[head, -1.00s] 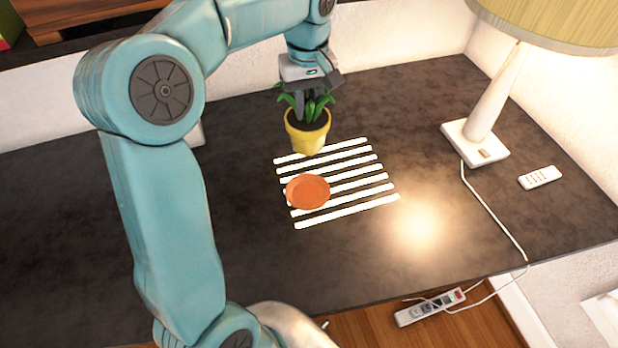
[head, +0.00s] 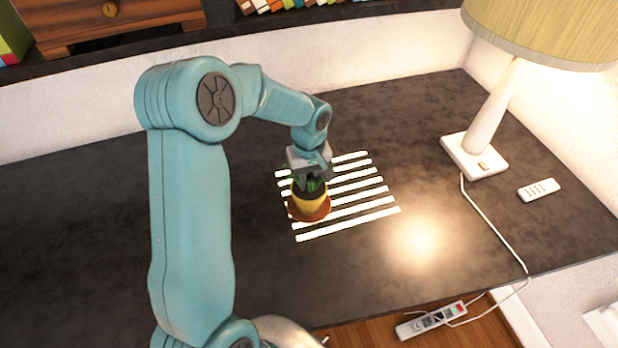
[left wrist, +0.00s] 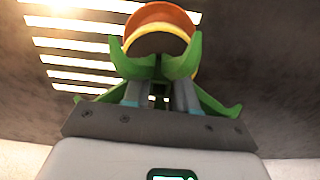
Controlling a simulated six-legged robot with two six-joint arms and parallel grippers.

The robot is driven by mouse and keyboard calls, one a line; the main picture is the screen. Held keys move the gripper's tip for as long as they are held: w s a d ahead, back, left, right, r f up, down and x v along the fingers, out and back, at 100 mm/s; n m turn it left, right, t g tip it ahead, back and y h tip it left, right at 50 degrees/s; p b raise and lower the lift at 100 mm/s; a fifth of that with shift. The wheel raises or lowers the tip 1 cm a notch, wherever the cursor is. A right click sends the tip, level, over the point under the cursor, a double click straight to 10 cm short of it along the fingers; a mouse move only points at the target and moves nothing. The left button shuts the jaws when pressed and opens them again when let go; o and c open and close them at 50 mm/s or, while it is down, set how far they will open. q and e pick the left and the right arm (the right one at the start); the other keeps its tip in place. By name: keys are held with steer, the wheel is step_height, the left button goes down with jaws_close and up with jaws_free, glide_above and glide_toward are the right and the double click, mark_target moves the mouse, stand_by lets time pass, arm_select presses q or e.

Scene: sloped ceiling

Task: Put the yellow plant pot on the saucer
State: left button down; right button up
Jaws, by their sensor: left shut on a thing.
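My right gripper is not in view.
The dark desk (head: 100,235) has white light stripes (head: 350,222) around the saucer. A lamp (head: 490,115) and a white remote (head: 538,190) stand to the right. A power strip (head: 431,320) lies below the front edge. The desk's left part is clear.

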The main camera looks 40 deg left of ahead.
mark_target(309, 188)
arm_select(q)
steer(key=shift+f, duration=0.2)
steer(key=c, duration=0.9)
jaws_free()
steer(key=shift+f, duration=0.1)
steer(key=shift+w+r, duration=0.1)
steer(key=shift+r, duration=0.5)
step_height(309, 188, up, 11)
steer(key=shift+b, duration=0.35)
